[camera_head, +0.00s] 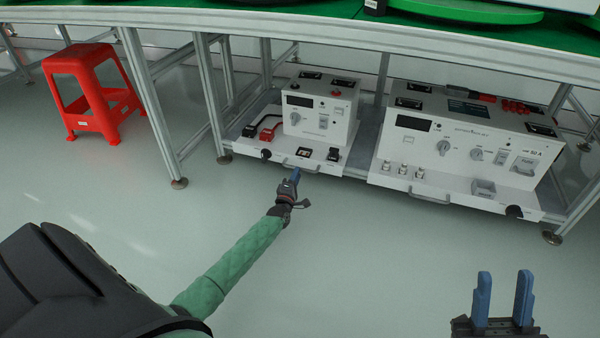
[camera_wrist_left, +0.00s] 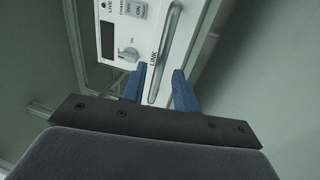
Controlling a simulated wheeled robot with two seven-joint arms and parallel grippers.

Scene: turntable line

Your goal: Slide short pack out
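The short pack (camera_head: 318,108) is the smaller white unit on the low shelf under the green-topped bench, with a knob and a small display on its front. Its front tray carries a metal bar handle (camera_head: 300,166). My left gripper (camera_head: 295,174) is at this handle, just in front of the tray. In the left wrist view the handle (camera_wrist_left: 168,45) runs between the two open blue fingers (camera_wrist_left: 159,72); I cannot tell whether they touch it. My right gripper (camera_head: 504,275) is open and empty over the floor at the lower right.
A longer white pack (camera_head: 460,145) with its own front handle stands right of the short pack. Aluminium bench legs (camera_head: 160,110) stand to the left. A red stool (camera_head: 92,92) is at the far left. The floor in front is clear.

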